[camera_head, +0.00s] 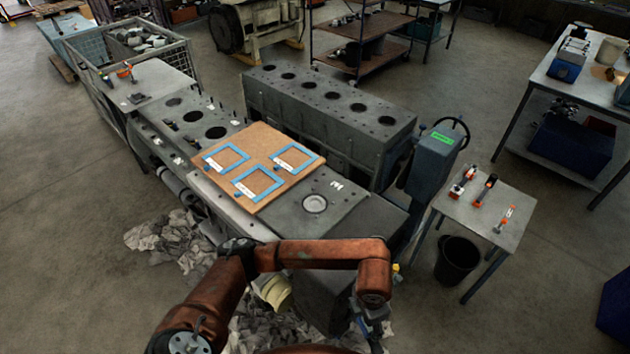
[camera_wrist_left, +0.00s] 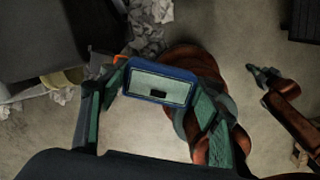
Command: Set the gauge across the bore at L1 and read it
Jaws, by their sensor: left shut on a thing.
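The engine block (camera_head: 360,190) runs across the middle of the head view. A round, light-rimmed bore (camera_head: 315,203) lies in its near top face, with a small white mark (camera_head: 337,184) beside it that I cannot read. My left gripper (camera_head: 370,332) hangs low in front of the block's near end, apart from the bore. In the left wrist view its fingers are shut on the gauge (camera_wrist_left: 160,82), a blue-framed case with a pale display and a small dark mark. No reading is legible. My right gripper (camera_wrist_left: 263,76) appears in the wrist view, too small to judge.
A brown board (camera_head: 254,146) with blue-framed squares covers the block left of the bore. A post with a green display (camera_head: 443,138) stands at the right. A small table (camera_head: 480,212) with orange tools and a black bin (camera_head: 457,262) are farther right. Rags (camera_head: 165,238) litter the floor.

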